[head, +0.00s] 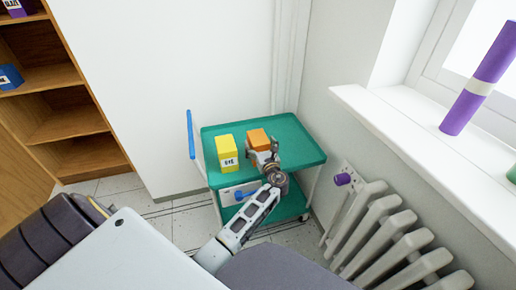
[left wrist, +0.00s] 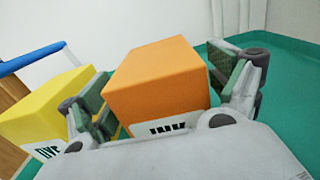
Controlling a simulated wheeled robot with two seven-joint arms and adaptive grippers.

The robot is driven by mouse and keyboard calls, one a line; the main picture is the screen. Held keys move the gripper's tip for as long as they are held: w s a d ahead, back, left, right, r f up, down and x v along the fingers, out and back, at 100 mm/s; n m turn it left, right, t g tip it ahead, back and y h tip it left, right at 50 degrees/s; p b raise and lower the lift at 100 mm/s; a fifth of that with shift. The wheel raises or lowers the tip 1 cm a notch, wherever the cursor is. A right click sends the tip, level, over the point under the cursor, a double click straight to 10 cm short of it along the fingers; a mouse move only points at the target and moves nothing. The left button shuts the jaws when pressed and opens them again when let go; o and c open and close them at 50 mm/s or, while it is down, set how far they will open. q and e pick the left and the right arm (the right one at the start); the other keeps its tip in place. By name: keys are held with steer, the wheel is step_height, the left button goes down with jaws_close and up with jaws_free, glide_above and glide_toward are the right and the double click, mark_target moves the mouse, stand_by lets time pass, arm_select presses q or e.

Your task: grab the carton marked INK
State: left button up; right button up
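The orange carton (head: 258,138) stands upright on the green top of the trolley (head: 306,154). In the left wrist view the orange carton (left wrist: 158,78) shows a white label reading INK, partly cut off by my gripper body. My left gripper (head: 263,156) is at the carton's near side. Its two fingers stand on either side of the carton, with narrow gaps visible, so it looks open around it. A yellow carton (head: 227,146) marked DYE stands just left of it; it also shows in the left wrist view (left wrist: 42,108). My right gripper is not in view.
The trolley has a blue handle (head: 191,134) at its left and a drawer below. A radiator (head: 376,225) and windowsill (head: 420,150) bound the right side. A wooden shelf (head: 68,125) stands at left. The trolley top right of the carton is clear.

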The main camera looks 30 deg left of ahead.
arm_select(q)
steer(key=shift+r, duration=0.1)
steer(key=c, duration=1.3)
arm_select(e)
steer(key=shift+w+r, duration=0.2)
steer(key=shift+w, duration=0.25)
arm_select(q)
steer(key=shift+r, duration=0.15)
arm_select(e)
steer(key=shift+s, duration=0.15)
arm_select(q)
steer(key=shift+r, duration=0.2)
steer(key=shift+r+p, duration=0.45)
steer(key=shift+r, duration=0.25)
step_height(320, 180, up, 6)
steer(key=shift+r+p, duration=0.15)
steer(key=shift+p, duration=1.05)
steer(key=shift+r, duration=0.85)
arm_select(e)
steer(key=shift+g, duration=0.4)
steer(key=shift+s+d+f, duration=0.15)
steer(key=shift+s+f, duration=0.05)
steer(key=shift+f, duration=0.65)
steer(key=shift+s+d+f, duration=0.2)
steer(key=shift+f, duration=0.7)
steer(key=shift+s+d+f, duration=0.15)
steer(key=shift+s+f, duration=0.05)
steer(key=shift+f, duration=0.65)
